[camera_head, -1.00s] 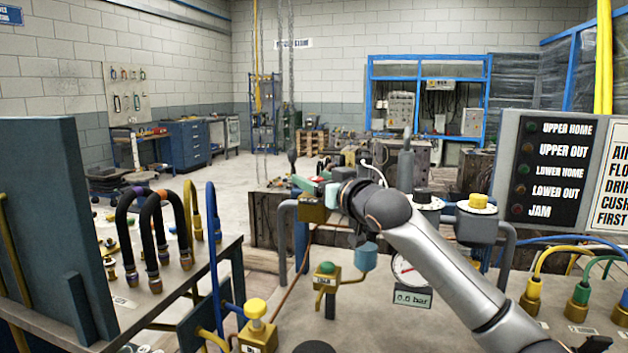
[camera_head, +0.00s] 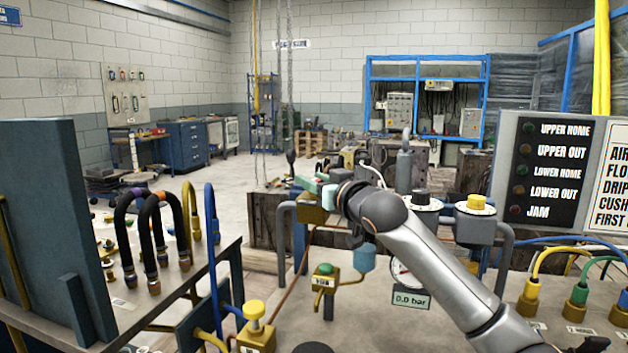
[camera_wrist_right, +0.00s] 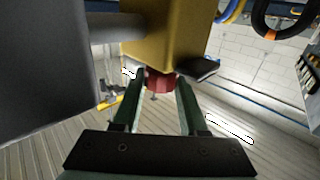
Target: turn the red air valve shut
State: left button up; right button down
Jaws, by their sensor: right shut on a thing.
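The red air valve (camera_wrist_right: 160,83) shows in the right wrist view as a small red knob under a brass-yellow block (camera_wrist_right: 168,35). My right gripper (camera_wrist_right: 160,76) is shut on it, with one green finger on each side. In the head view the brass block (camera_head: 311,214) stands left of my wrist, and my right gripper (camera_head: 306,185) reaches behind it. The red knob is hidden there. A pressure gauge (camera_head: 403,273) behind my forearm has a display (camera_head: 411,300) that seems to read 0.0 bar. My left gripper is not in view.
A green-button brass valve (camera_head: 325,278) and a yellow-knobbed one (camera_head: 255,320) stand in front. Black looped hoses (camera_head: 150,240) are at left. A lamp panel (camera_head: 545,170) stands at right.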

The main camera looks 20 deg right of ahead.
jog(key=shift+h, duration=0.3)
jog(key=shift+c, duration=2.2)
grip_release()
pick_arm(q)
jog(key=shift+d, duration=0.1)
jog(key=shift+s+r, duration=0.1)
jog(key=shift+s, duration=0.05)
